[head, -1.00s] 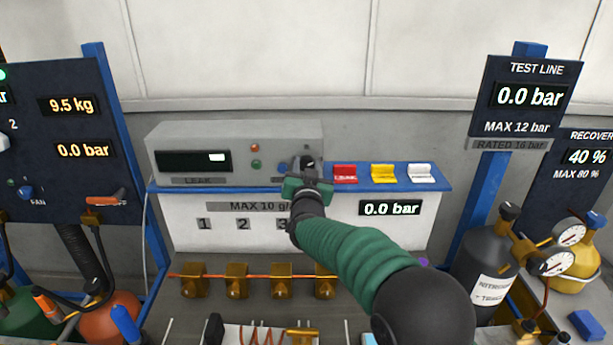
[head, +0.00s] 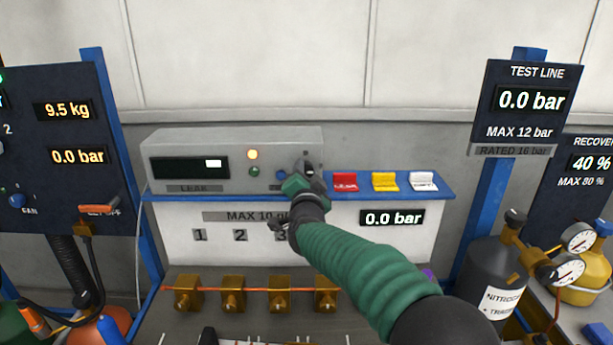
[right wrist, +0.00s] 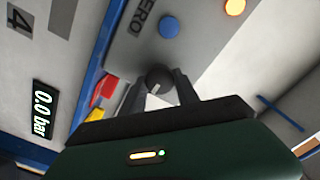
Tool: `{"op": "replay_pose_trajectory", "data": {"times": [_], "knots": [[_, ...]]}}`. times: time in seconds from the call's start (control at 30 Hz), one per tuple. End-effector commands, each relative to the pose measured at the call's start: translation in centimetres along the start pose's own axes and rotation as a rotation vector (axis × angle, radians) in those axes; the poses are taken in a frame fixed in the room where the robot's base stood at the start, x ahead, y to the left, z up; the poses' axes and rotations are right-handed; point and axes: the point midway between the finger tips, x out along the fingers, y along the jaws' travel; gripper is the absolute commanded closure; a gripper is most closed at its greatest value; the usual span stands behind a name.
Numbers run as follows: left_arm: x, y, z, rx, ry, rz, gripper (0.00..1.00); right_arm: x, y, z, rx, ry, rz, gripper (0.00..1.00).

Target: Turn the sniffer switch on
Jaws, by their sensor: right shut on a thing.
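The sniffer is a grey box (head: 165,150) marked LEAK, on the blue shelf at the back. Its dark display (head: 190,165) has a lit white patch. The upper lamp (head: 252,154) glows amber; the lamp below it (head: 254,171) is dark green. My right gripper (head: 308,172) is at the box's right end and covers the switch in the head view. In the right wrist view, its two dark fingers (right wrist: 160,84) are shut on a round black knob (right wrist: 157,75) with a pale pointer line. My left gripper is not in view.
A blue button (right wrist: 169,26) marked ZERO sits beside the knob. Brass fittings (head: 232,293) on a copper pipe lie below.

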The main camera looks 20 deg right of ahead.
Motion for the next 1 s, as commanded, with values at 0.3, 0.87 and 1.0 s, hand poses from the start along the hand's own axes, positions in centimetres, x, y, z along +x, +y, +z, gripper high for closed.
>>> {"op": "replay_pose_trajectory", "data": {"times": [0.3,0.87,1.0], "knots": [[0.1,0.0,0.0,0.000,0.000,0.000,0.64,0.0,0.4,0.8,0.003,-0.017,0.008,1.00],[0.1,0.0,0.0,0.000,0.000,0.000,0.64,-0.4,0.1,0.2,0.003,-0.005,0.001,0.41],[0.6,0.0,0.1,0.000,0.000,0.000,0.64,-2.4,0.1,0.3,0.004,-0.006,-0.001,0.41]]}}
